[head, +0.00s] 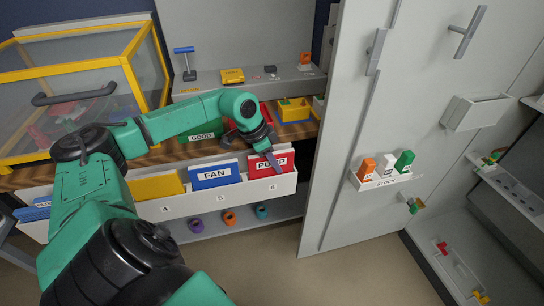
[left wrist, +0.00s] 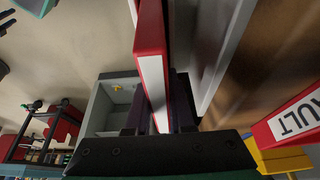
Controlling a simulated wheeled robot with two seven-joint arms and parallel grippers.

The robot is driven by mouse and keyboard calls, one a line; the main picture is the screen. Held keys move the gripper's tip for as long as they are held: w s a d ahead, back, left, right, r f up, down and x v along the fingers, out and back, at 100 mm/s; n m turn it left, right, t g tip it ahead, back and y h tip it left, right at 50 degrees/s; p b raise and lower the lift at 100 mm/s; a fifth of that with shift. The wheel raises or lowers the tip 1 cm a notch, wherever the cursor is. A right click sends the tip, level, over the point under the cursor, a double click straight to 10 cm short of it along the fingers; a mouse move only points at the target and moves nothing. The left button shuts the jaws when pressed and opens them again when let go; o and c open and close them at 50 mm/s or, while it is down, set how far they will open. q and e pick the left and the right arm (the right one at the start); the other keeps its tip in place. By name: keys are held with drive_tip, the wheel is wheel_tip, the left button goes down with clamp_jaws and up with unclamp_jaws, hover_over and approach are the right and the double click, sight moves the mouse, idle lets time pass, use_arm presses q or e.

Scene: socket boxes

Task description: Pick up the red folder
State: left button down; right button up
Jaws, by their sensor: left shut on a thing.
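The red folder (head: 286,157), with a white label that seems to read PUMP, stands in slot 6 at the right end of the white folder rack (head: 230,205). My left gripper (head: 271,157) reaches down over it and is shut on it, partly hiding the label. In the left wrist view the red folder (left wrist: 150,45) lies between the dark fingers (left wrist: 165,108), its white edge facing the camera. The rack wall is close beside it. My right gripper is in neither view.
A blue FAN folder (head: 214,175) and a yellow folder (head: 157,186) stand left of it in the rack. A yellow-framed clear box (head: 60,75) is at the left. A grey door panel (head: 345,110) rises close on the right. Bins stand on the wooden shelf behind.

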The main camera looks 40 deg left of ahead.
use_arm(q)
drive_tip(key=shift+r, duration=0.1)
wheel_tip(320, 180, up, 20)
drive_tip(key=p, duration=0.5)
drive_tip(key=shift+r, duration=0.2)
